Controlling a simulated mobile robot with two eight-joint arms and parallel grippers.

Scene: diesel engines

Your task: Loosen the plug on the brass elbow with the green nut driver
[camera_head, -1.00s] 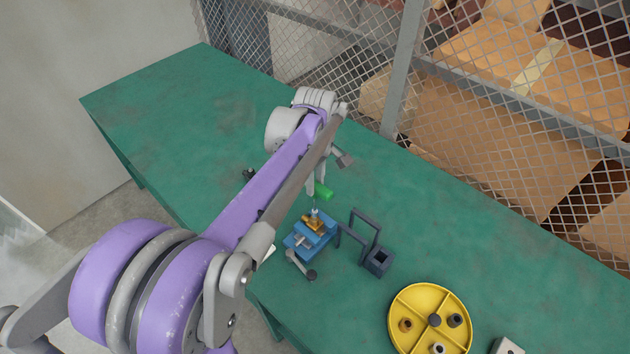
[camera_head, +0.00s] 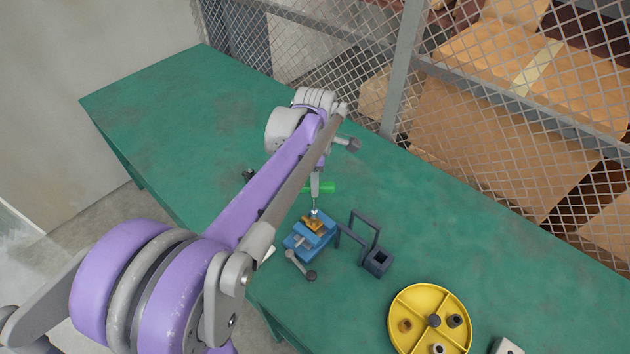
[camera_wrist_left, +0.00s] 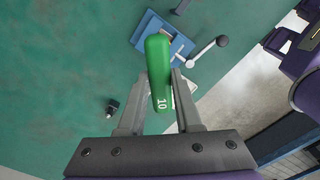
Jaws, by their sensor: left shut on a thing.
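My left gripper (camera_head: 316,180) is shut on the green nut driver (camera_head: 323,188), above the vise. In the left wrist view the driver's green handle (camera_wrist_left: 158,65), marked 10, lies between the fingers of my left gripper (camera_wrist_left: 160,92). Its metal tip (camera_head: 314,210) points down at the brass elbow (camera_head: 314,224). The tip appears to meet the top of the elbow, where the plug cannot be made out. The elbow sits in the blue vise (camera_head: 298,243); the vise also shows in the left wrist view (camera_wrist_left: 181,46), with the elbow hidden behind the handle. My right gripper is out of view.
A dark frame with a square socket (camera_head: 379,262) stands right of the vise. A yellow divided tray (camera_head: 418,300) holds several small parts. The vise lever (camera_head: 309,275) sticks out in front. A small black part (camera_wrist_left: 112,107) lies left. The green bench (camera_head: 190,105) is clear at the back left.

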